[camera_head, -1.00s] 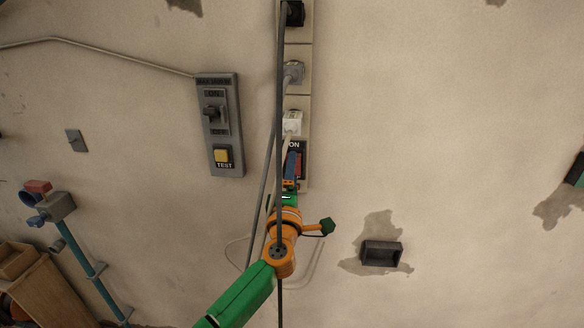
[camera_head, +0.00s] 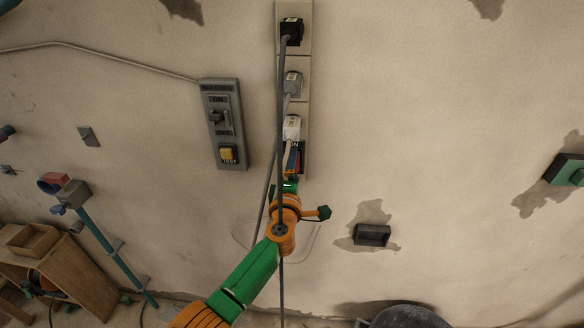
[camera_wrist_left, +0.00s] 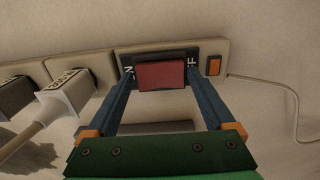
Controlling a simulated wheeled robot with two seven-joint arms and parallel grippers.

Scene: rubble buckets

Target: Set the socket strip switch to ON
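The socket strip (camera_head: 306,62) runs vertically on the wall, with its switch (camera_head: 300,157) at the lower end, partly hidden by my gripper. Which side is pressed in, I cannot tell. My left gripper (camera_head: 292,158) is at the switch. Its two blue fingers (camera_wrist_left: 164,88) are spread, one at each end of the rocker, with nothing gripped. Contact is unclear. My right gripper is out of view.
A black plug (camera_head: 291,30), a grey plug (camera_head: 292,82) and a white plug (camera_head: 291,126) sit in the strip, and cables hang past my arm. A grey switch box (camera_head: 225,125) with a yellow TEST button is to the left.

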